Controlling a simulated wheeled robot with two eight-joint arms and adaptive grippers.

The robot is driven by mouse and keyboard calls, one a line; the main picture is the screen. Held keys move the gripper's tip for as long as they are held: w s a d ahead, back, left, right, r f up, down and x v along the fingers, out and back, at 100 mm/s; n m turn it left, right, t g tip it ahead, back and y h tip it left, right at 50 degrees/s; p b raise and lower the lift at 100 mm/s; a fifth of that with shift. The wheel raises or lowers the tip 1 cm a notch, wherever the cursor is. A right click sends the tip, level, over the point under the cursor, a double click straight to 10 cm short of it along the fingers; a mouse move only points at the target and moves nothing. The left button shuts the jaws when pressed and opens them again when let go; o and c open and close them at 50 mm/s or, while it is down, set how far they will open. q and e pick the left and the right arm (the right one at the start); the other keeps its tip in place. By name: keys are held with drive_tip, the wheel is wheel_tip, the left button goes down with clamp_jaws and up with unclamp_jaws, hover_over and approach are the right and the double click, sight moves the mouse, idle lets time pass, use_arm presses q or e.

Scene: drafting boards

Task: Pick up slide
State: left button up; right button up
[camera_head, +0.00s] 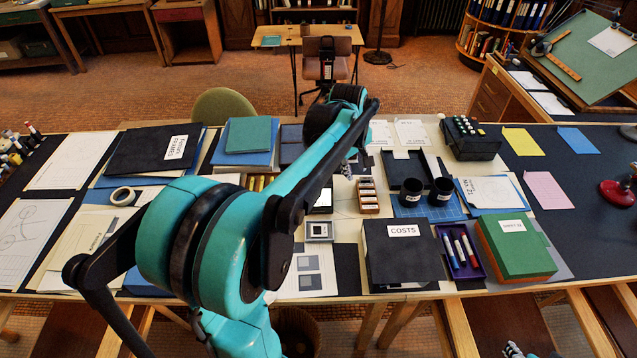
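Two dark cups (411,192) stand on a blue grid mat. A black COSTS box (403,252), a purple tray of markers (461,252) and a green box (515,247) line the front right. Folders and a tape roll (123,196) lie left. The right end has flat coloured sheets.

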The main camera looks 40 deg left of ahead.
use_arm(q)
drive_tip(key=w+a+f+n, duration=0.2)
drive_tip(key=a+f+n, duration=0.1)
drive_tip(key=a, duration=0.3)
drive_tip(key=w+a+f+n+g+h, duration=0.1)
drive_tip(key=w+a+f+n, duration=0.1)
drive_tip(key=a+f+n, duration=0.2)
drive_tip(key=w+a+f+n+g+p, duration=0.1)
drive_tip(key=a+f+n, duration=0.3)
drive_tip(key=a, duration=0.5)
drive_tip(key=shift+w+a+f, duration=0.2)
drive_tip(key=shift+w+f, duration=0.7)
wheel_tip(320, 180, down, 3)
drive_tip(key=shift+w+r+b, duration=0.1)
drive_tip(key=shift+r+b, duration=0.05)
drive_tip(key=shift+b, duration=0.3)
drive_tip(key=f, duration=0.1)
drive_tip(key=f+b, duration=0.1)
drive_tip(key=f, duration=0.1)
drive_tip(key=f+b, duration=0.1)
drive_tip(key=f, duration=0.1)
drive_tip(key=shift+w+d+f, duration=0.15)
drive_tip(key=shift+d, duration=0.2)
drive_tip(key=shift+c, duration=0.2)
clamp_jaws()
